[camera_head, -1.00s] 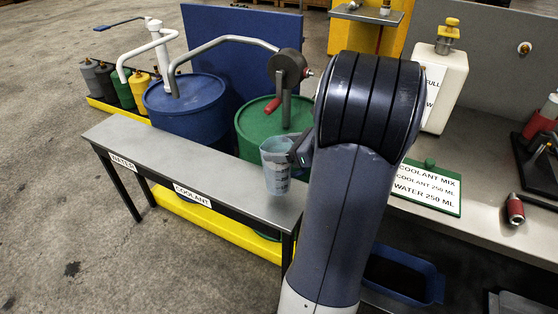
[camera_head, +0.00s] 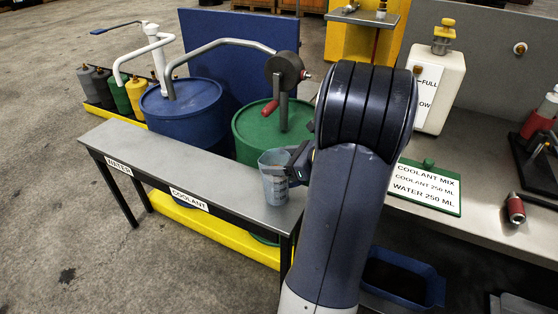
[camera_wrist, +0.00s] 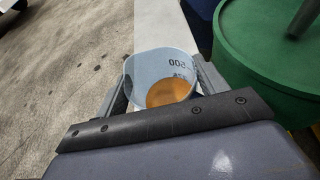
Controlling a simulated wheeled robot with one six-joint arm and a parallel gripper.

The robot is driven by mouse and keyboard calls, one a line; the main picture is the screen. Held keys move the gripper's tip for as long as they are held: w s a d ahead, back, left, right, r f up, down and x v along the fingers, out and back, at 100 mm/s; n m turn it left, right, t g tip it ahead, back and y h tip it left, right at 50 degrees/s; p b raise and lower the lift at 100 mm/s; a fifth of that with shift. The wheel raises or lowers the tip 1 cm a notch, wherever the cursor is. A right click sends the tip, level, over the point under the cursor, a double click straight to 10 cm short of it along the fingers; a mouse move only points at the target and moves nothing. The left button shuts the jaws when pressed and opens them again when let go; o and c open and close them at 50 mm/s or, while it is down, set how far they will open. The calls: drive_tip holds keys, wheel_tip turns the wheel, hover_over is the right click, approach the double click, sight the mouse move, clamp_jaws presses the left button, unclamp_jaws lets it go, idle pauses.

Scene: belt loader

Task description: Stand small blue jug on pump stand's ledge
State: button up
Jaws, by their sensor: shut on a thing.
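A small translucent blue jug (camera_head: 275,184) is upright over the right end of the pump stand's grey ledge (camera_head: 225,178). My gripper (camera_head: 290,172) is shut on it from the right. I cannot tell whether its base touches the ledge. In the wrist view the jug (camera_wrist: 148,68) sits between my fingers (camera_wrist: 163,85), with orange liquid inside and dark printed markings on its wall. The ledge's front edge carries the labels WATER (camera_head: 119,167) and COOLANT (camera_head: 189,200).
A green drum (camera_head: 250,138) with a crank pump (camera_head: 285,70) and a blue drum (camera_head: 185,110) stand behind the ledge. The ledge left of the jug is bare. A bench at right holds a COOLANT MIX sign (camera_head: 425,187) and a white tank (camera_head: 437,90).

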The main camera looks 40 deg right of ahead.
drive_tip(key=o, duration=1.7)
drive_tip(key=shift+s+a+f, duration=0.15)
drive_tip(key=shift+a+f, duration=0.1)
drive_tip(key=shift+f, duration=0.45)
drive_tip(key=shift+c, duration=0.2)
drive_tip(key=r+p+v, duration=0.1)
drive_tip(key=p+v, duration=0.1)
drive_tip(key=v, duration=0.6)
drive_tip(key=shift+w+d+r, duration=0.15)
drive_tip(key=shift+w+r, duration=0.05)
drive_tip(key=shift+w, duration=0.05)
